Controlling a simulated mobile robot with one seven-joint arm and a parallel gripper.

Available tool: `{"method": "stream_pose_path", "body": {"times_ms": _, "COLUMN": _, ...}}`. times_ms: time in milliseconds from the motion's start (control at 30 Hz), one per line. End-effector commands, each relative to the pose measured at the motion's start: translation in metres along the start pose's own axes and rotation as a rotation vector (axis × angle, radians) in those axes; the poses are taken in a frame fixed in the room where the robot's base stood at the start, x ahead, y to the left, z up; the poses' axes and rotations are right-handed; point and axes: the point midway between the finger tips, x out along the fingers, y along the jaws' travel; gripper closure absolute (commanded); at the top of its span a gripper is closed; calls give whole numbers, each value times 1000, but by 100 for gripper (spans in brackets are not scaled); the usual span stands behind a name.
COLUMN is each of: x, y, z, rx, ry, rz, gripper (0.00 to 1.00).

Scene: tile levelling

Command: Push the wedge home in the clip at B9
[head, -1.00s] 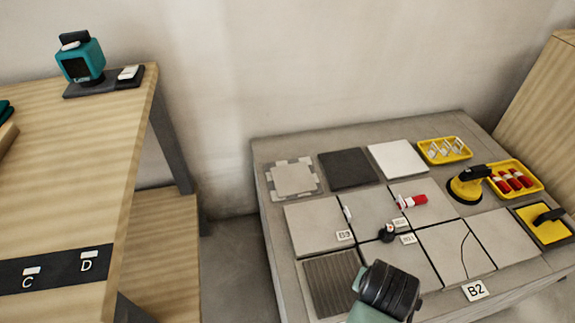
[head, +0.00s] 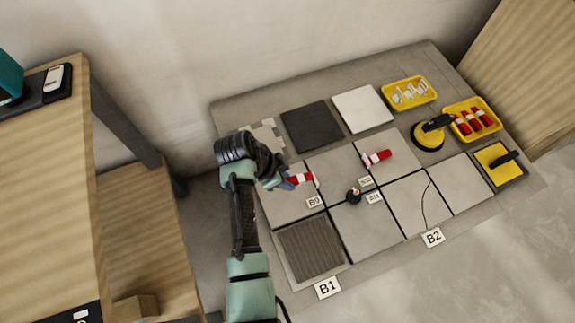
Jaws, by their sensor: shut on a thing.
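My gripper (head: 287,183) is low over the left tile, its fingers partly hidden by my wrist. It is shut on a red wedge (head: 301,178), which points right along the tile. The wedge's tip is at the white clip (head: 316,181) in the joint above the B9 label (head: 314,202). The wedge and clip look in contact or nearly so; how deep the wedge sits cannot be told at this size.
Another red wedge (head: 378,157) sits at a clip near B10. A dark round piece (head: 354,196) stands near the B11 label (head: 374,197). Yellow trays hold clips (head: 409,105) and red wedges (head: 488,109). A yellow suction lifter (head: 428,135) stands at right.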

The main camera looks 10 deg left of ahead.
Motion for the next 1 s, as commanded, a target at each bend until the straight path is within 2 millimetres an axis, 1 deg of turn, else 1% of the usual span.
{"method": "stream_pose_path", "body": {"times_ms": 267, "x": 19, "y": 0, "z": 8, "rx": 0, "ry": 0, "rz": -1, "gripper": 100}}
{"method": "stream_pose_path", "body": {"times_ms": 600, "x": 48, "y": 0, "z": 20, "rx": -1, "ry": 0, "rz": -2, "gripper": 100}}
{"method": "stream_pose_path", "body": {"times_ms": 767, "x": 53, "y": 0, "z": 22, "rx": -1, "ry": 0, "rz": -2, "gripper": 100}}
{"method": "stream_pose_path", "body": {"times_ms": 1000, "x": 52, "y": 0, "z": 21, "rx": -1, "ry": 0, "rz": -2, "gripper": 100}}
